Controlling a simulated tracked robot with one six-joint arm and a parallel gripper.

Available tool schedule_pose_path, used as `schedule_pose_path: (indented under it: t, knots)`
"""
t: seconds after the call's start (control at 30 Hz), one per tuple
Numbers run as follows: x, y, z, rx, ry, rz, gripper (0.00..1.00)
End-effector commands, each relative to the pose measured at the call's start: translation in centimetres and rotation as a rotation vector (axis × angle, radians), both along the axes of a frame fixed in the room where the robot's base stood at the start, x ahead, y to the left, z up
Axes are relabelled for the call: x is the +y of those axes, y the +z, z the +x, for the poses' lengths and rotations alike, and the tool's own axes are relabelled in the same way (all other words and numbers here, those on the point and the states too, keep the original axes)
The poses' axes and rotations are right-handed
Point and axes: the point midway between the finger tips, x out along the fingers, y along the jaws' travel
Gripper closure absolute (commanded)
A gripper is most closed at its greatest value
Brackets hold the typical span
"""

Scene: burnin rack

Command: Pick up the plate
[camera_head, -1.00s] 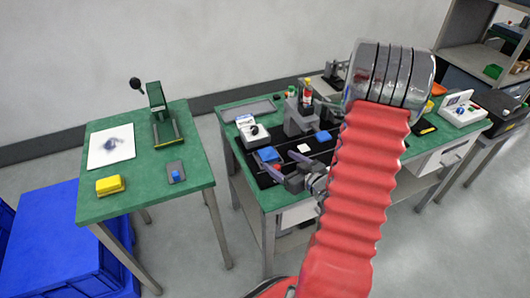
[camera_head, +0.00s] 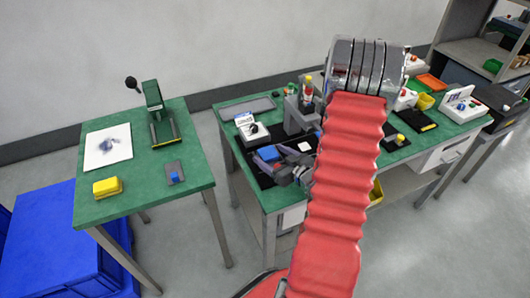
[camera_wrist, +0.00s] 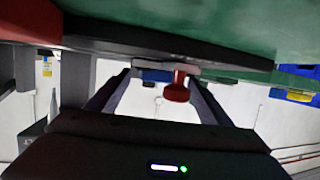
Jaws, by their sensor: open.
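My gripper (camera_head: 282,164) is low over the black mat on the front of the middle green table, and its jaws are open. In the wrist view, its two dark fingers (camera_wrist: 157,92) stand apart, with a red knob-like part (camera_wrist: 177,88) and a blue piece (camera_wrist: 152,75) seen between them. I cannot tell which thing is the plate. A small pale square (camera_head: 305,147) lies on the mat beyond my gripper. A dark flat piece with a blue block (camera_head: 174,174) lies on the left table. A blue block (camera_head: 269,153) is close to the fingers.
The left green table (camera_head: 135,195) carries a white sheet (camera_head: 108,147), a yellow block (camera_head: 107,186) and a green press (camera_head: 160,115). A white boxed device (camera_head: 253,130) and a grey fixture (camera_head: 297,116) stand near my gripper. My red arm hides part of the middle table.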

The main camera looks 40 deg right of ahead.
Motion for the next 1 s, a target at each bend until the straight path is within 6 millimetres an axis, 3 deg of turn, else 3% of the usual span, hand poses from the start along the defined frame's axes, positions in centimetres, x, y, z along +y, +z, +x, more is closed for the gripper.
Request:
schedule_pose_path:
  t: [0.5,1.0]
  knots:
    - [-0.33,0.01,-0.27,0.0,-0.009,-0.001,0.27]
    - [-0.4,0.02,-0.32,0.0,-0.01,0.0,0.61]
